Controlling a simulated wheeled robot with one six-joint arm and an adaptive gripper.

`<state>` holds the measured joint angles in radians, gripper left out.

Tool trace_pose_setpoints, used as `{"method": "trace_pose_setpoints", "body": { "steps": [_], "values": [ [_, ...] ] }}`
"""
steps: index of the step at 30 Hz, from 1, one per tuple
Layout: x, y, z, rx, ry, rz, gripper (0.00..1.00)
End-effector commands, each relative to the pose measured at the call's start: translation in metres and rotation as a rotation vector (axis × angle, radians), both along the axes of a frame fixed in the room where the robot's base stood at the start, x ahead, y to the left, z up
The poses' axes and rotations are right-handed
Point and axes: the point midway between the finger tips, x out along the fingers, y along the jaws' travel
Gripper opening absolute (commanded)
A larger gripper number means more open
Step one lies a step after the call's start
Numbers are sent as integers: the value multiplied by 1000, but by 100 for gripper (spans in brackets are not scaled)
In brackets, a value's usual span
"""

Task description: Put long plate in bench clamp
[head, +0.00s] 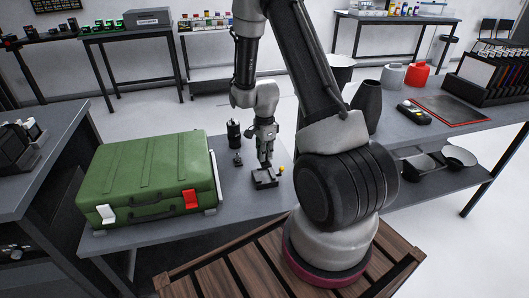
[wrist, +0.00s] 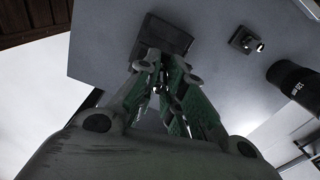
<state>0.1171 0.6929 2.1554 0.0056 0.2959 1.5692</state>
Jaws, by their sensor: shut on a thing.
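My gripper (head: 265,162) points straight down over a low dark block-like fixture (head: 264,180) on the grey table, which looks like the bench clamp. In the wrist view the green-padded fingers of my gripper (wrist: 158,72) are close together, with the dark fixture (wrist: 166,34) just beyond the tips. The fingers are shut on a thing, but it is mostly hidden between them. I cannot make out the long plate clearly. I cannot tell whether the held thing touches the fixture.
A green case (head: 150,178) fills the table's left part. A black cylinder (head: 234,134) and a small dark part (head: 238,159) stand left of my gripper. A small yellow knob (head: 281,169) shows beside the fixture. Bare table lies in front of the fixture.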

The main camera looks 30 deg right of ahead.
Motion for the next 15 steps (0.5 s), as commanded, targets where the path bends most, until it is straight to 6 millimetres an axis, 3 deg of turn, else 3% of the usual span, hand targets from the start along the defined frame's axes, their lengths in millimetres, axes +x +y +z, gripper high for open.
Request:
{"method": "trace_pose_setpoints", "body": {
  "steps": [15],
  "values": [
    [0, 0, -45, 0, -1, 0, 0]
  ]
}}
